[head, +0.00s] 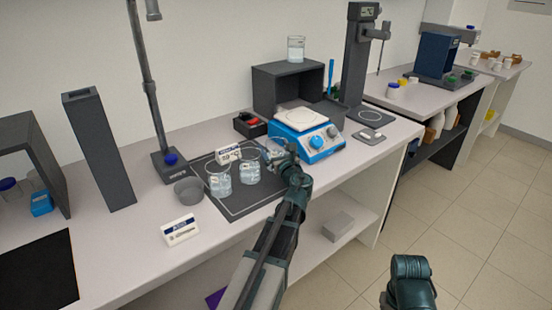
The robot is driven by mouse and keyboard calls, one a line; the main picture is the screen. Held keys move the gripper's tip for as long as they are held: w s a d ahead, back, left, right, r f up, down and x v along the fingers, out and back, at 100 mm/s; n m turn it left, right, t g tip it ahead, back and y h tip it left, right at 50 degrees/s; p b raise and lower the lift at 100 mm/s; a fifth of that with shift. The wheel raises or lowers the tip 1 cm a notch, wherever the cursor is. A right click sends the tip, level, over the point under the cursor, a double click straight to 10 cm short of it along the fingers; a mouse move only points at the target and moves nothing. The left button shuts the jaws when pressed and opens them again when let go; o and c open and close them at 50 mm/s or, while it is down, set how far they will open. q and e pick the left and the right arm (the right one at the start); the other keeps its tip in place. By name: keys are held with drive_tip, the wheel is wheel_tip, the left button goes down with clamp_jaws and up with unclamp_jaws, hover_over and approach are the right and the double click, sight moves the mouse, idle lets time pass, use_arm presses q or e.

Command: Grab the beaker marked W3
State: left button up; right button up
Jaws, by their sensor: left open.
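Two clear glass beakers stand upright on the dark mat (262,196): a left beaker (219,181) and a right beaker (250,171). A third beaker (296,48) stands on top of the dark box behind. I cannot read a W3 marking on any of them. My left gripper (270,154) is open, just right of and behind the right beaker, near its rim; I cannot tell whether they touch. At lower right only a dark part of my right arm shows, and its gripper is not in view.
A white label card (229,154) stands behind the beakers. A blue hotplate (308,137) is to the right. A grey bowl (189,190) and a white card (180,230) are to the left. A clamp stand (148,90) rises behind. The mat's front part is clear.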

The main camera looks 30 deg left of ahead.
use_arm(q)
drive_tip(key=shift+w+a, duration=0.4)
drive_tip(key=shift+a, duration=0.05)
drive_tip(key=c, duration=1.4)
drive_tip(key=shift+r, duration=0.15)
wheel_tip(320, 180, up, 10)
drive_tip(key=p, duration=1)
drive_tip(key=shift+s, duration=0.1)
